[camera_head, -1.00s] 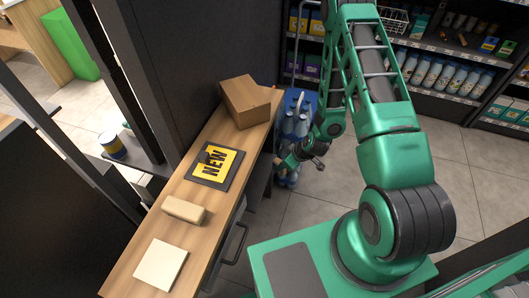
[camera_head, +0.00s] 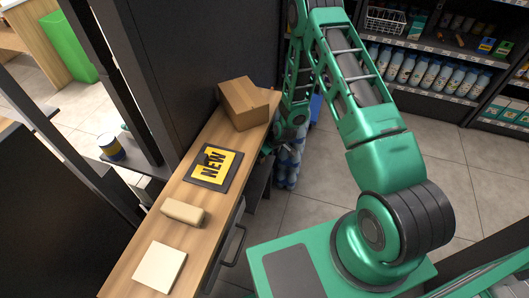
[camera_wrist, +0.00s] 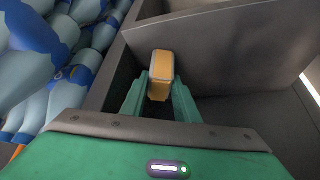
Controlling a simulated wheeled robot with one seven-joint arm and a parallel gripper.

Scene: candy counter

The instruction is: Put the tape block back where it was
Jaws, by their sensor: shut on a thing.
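The tape block (camera_wrist: 161,68), a small orange-yellow block with greyish edges, is held upright between the two green fingers of my gripper (camera_wrist: 160,92) in the wrist view. The fingers are shut on its sides. Beyond and around it are the dark grey walls of a shelf or compartment (camera_wrist: 215,45). In the head view my gripper is mostly hidden beside the counter's right edge, below the cardboard box, and I cannot make out the block there.
The wooden counter (camera_head: 218,137) carries a cardboard box (camera_head: 248,101), a yellow NEW sign (camera_head: 214,166), a beige block (camera_head: 183,212) and a pale square pad (camera_head: 159,268). Blue-white bottles (camera_wrist: 62,55) crowd the left of the wrist view. Stocked shelves (camera_head: 435,70) stand behind; floor is clear at right.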

